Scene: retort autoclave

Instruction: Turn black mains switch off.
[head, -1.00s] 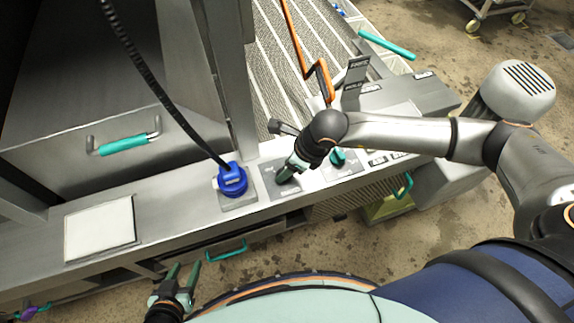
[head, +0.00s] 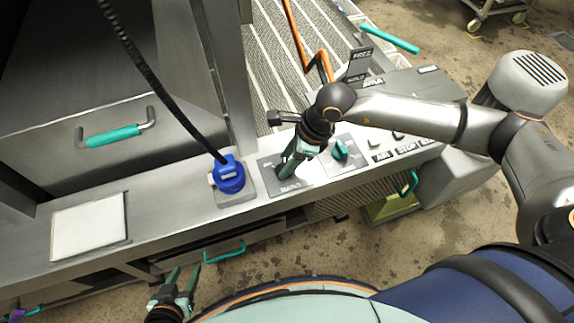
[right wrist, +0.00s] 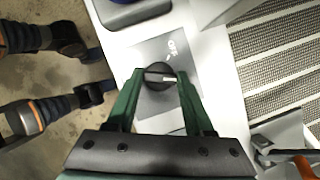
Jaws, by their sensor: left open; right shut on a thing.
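The black mains switch (right wrist: 158,76) is a round knob with a light pointer line, on a grey plate (right wrist: 150,50) in the right wrist view. The line points right in that picture, toward one finger. My right gripper (right wrist: 158,84) has its green fingers on both sides of the knob and is shut on it. In the head view the right gripper (head: 285,170) reaches down onto the same plate (head: 268,180), and its fingers mostly hide the knob. My left gripper (head: 180,282) is open and empty, in front of the counter.
A blue plug (head: 228,174) with a black cable stands left of the switch plate. A teal knob (head: 340,150) and labelled buttons (head: 405,149) lie to the right. An orange rod (head: 300,45) and a dark sign (head: 359,62) stand behind. A white panel (head: 88,226) lies left.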

